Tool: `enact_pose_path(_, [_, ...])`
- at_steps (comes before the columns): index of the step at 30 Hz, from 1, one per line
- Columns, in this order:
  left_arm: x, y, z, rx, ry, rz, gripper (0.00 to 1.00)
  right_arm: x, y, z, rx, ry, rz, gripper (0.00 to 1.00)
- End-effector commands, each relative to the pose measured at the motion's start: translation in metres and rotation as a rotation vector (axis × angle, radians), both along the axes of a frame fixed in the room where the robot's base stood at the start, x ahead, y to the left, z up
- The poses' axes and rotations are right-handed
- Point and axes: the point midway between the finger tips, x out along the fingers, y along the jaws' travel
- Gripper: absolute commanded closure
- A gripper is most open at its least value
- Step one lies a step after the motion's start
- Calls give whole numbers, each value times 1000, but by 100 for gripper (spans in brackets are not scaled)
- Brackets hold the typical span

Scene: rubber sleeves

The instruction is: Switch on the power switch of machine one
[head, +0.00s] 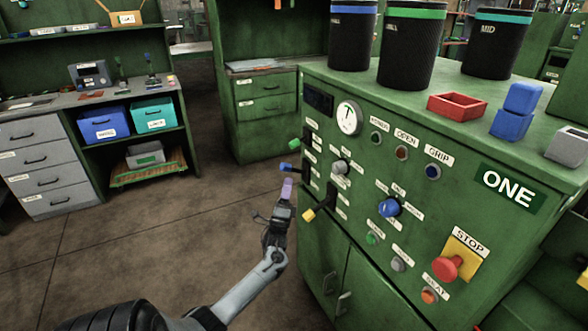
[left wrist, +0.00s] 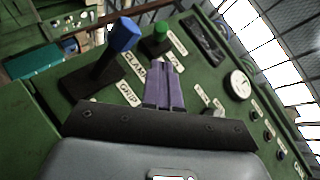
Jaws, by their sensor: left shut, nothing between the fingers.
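Machine one is the green cabinet (head: 330,235) on the right in the head view, with a "ONE" plate (head: 509,188). Its front panel carries a grey knob (head: 341,167), a blue knob (head: 389,207), and lamps, one of whose labels seems to read "POWER" (head: 379,125). I cannot tell for certain which control is the power switch. My left gripper (head: 287,187) is shut and empty, its purple fingers just left of the panel, between the blue lever (head: 288,167) and the yellow lever (head: 311,213). The left wrist view shows the fingers (left wrist: 164,88) together beside the blue lever (left wrist: 124,36). My right gripper is out of view.
A green lever (head: 296,143) sticks out above the blue one. A red stop button (head: 448,268) is at the panel's lower right. Black bins (head: 411,45), a red tray (head: 457,107) and blue blocks (head: 512,123) stand on top. The floor (head: 150,230) to the left is clear.

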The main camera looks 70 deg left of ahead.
Motion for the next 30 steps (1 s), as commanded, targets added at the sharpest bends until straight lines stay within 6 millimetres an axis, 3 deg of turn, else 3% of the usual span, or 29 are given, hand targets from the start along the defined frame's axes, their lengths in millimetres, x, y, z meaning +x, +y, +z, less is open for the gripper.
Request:
enact_pose_path(17, [3, 1, 0, 0, -6, -1, 100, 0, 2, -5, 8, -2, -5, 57])
enact_pose_path(30, [27, 34, 39, 3, -8, 0, 100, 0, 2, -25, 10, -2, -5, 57])
